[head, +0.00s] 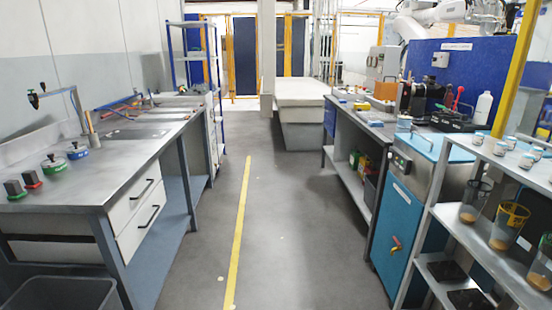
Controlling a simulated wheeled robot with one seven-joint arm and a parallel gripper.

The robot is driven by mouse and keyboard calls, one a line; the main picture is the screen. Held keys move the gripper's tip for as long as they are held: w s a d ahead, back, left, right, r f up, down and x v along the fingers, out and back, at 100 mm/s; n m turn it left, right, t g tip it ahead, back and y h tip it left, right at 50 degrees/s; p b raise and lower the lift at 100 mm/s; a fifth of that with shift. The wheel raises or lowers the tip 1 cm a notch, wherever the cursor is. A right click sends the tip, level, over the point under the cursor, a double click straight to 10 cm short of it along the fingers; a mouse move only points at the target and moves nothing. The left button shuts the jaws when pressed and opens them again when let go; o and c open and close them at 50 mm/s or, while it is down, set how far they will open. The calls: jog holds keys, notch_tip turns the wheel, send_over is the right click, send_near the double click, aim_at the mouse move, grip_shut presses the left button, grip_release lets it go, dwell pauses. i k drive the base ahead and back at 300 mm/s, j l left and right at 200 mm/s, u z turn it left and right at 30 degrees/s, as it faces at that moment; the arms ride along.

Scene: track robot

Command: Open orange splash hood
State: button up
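An orange box-like cover (385,91) stands on the right-hand bench, toward its far part, and looks like the splash hood. It is small and distant, so I cannot tell whether it is open or shut. A black machine (416,97) stands just to its right. My gripper is not in view.
A grey floor aisle with a yellow line (239,230) runs clear between the benches. The left bench (100,180) has drawers. A blue cabinet (405,220) and a shelf rack (470,225) with cups stand at the right. A pale block (300,92) stands at the aisle's far end.

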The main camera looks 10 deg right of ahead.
aim_at(388, 91)
jog(key=i, duration=1.85)
jog(key=i+j+z, duration=0.2)
jog(key=i, duration=0.25)
jog(key=i+z, duration=0.15)
jog(key=i, duration=0.3)
jog(key=i+j+z, duration=0.2)
jog(key=i, duration=0.25)
jog(key=i+j+z, duration=0.15)
jog(key=i+j, duration=0.15)
jog(key=i+j+z, duration=0.45)
jog(key=i, duration=0.15)
jog(key=i+j+z, duration=0.5)
jog(key=j, duration=0.2)
